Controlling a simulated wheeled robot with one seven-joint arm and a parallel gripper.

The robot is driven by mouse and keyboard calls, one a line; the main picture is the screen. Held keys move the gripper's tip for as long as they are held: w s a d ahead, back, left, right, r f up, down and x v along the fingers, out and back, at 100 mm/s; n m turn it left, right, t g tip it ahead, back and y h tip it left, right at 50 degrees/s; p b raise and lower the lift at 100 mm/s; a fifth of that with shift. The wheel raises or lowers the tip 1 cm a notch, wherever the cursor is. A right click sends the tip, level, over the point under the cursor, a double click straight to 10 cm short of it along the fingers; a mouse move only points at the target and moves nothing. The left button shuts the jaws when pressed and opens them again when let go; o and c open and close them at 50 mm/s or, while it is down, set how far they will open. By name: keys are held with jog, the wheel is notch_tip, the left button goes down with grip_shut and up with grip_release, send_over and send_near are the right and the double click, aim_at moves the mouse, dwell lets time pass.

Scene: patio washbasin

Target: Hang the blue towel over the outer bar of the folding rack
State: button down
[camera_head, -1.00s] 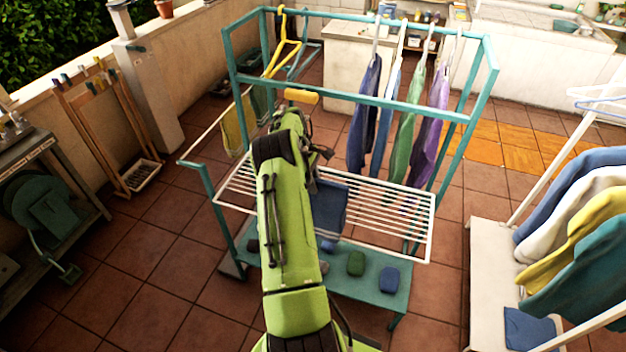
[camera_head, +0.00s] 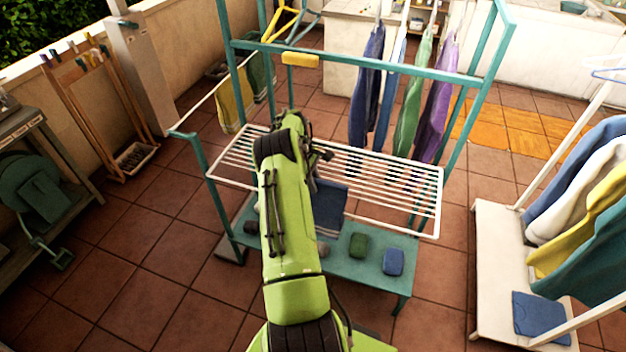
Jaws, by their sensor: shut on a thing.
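The blue towel (camera_head: 330,203) shows just right of my green arm, at the front part of the folding rack. The rack (camera_head: 400,203) is a white grid of thin bars, spread level within a teal frame. Its outer bar (camera_head: 390,226) is the front edge. The towel crosses this bar in the picture; I cannot tell whether it lies over it or hangs in front. My gripper (camera_head: 322,153) is mostly hidden by my own arm, above the rack near the towel's top. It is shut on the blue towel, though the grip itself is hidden.
Purple, green and blue garments (camera_head: 430,115) hang behind the rack. Below, a teal shelf (camera_head: 330,262) holds a green bundle (camera_head: 358,245) and a blue bundle (camera_head: 393,262). A garment stand (camera_head: 500,235) is at right.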

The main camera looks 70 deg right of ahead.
aim_at(313, 206)
notch_tip(313, 206, down, 12)
jog(key=b, duration=0.9)
jog(key=shift+f+b, duration=0.25)
jog(key=shift+b, duration=0.05)
jog(key=c, duration=0.8)
grip_release()
jog(key=shift+r, duration=0.1)
notch_tip(313, 206, up, 9)
jog(key=p, duration=0.5)
